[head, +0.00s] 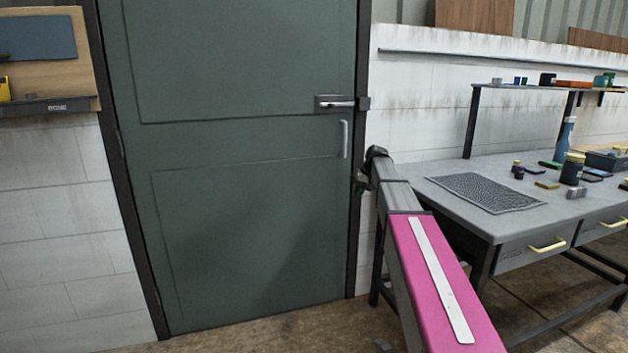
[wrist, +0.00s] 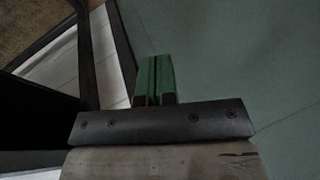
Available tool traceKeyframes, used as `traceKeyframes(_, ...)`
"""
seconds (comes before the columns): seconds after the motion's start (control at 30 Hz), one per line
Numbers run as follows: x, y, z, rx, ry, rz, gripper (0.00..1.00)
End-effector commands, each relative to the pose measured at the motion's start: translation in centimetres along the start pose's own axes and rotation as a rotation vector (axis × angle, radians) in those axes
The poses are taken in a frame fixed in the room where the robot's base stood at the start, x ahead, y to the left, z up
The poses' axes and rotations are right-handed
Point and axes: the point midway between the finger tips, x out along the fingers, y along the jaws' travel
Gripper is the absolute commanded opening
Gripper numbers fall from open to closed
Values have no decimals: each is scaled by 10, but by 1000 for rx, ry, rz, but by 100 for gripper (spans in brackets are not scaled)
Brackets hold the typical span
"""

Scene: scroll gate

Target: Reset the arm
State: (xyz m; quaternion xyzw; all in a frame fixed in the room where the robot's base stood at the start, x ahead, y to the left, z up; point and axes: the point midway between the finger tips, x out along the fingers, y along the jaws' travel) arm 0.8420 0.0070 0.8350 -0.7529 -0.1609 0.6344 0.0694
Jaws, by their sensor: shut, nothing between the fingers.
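My arm, grey with a pink panel, reaches from the lower right toward the right side of the green door (head: 230,190) in the head view. The arm's far end is near the door's right frame, below the handle. My gripper shows in the wrist view (wrist: 155,80) as two green fingers side by side, shut with nothing between them. The green door surface (wrist: 240,60) fills the right of the wrist view. The gripper's fingertips are mostly hidden behind the arm in the head view.
The door has a latch (head: 336,102) and a pale pull handle (head: 345,139), and it looks closed. A grey workbench (head: 450,165) with yellow-handled drawers, a dark mat (head: 485,192) and several small items stands right of my arm. Floor shows in front of the door.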

Motion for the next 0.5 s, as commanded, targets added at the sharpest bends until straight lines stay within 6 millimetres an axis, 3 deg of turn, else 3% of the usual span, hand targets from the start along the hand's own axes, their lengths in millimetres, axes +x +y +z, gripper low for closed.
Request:
traceKeyframes(0.03,22,2,35,14,-15,17,0)
traceKeyframes(0.2,80,13,116,57,-51,85,0)
traceKeyframes(0.5,153,24,266,109,-112,207,0)
